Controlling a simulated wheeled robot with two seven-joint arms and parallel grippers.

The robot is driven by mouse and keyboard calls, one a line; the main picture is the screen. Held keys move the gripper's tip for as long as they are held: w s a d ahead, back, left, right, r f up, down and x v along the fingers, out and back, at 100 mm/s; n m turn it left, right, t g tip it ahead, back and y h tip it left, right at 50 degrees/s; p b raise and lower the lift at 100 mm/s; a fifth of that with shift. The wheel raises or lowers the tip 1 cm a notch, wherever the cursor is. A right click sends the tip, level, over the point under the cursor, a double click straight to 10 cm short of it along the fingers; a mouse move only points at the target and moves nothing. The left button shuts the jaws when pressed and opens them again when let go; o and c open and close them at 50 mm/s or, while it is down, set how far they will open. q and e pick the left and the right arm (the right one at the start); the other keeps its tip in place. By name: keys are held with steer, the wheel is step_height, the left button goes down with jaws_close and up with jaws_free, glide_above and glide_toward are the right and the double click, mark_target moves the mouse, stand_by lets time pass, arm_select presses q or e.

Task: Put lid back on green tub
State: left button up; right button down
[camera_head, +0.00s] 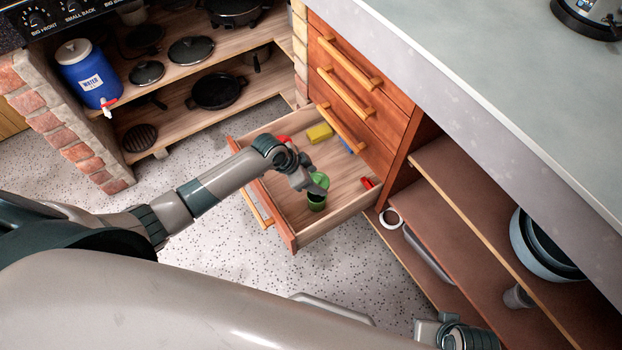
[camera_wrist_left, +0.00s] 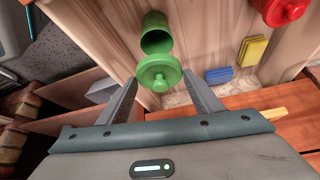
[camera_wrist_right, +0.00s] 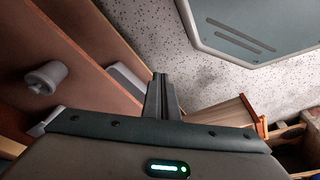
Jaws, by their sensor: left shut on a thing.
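The green tub (camera_head: 316,203) stands in the open drawer, close to its front right corner. In the left wrist view the tub (camera_wrist_left: 155,20) shows its open mouth, partly covered by the green lid (camera_wrist_left: 159,74). The round lid has a knob and is between the fingertips of my left gripper (camera_wrist_left: 160,88), which is shut on it. In the head view my left gripper (camera_head: 314,185) is over the tub with the lid (camera_head: 320,179). I cannot tell whether lid and rim touch. My right gripper (camera_wrist_right: 162,95) is shut and empty, away from the drawer.
The drawer (camera_head: 285,215) also holds a red lidded pot (camera_wrist_left: 283,10), a yellow sponge (camera_head: 320,132), a blue block (camera_wrist_left: 219,75) and a small red item (camera_head: 366,183). Drawer walls surround the tub. The cabinet front (camera_head: 375,100) rises behind; open shelves (camera_head: 450,235) lie to the right.

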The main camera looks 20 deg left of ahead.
arm_select(q)
steer(key=shift+f, duration=0.2)
arm_select(e)
steer(key=shift+w+a+f, duration=0.1)
steer(key=shift+a+f, duration=0.05)
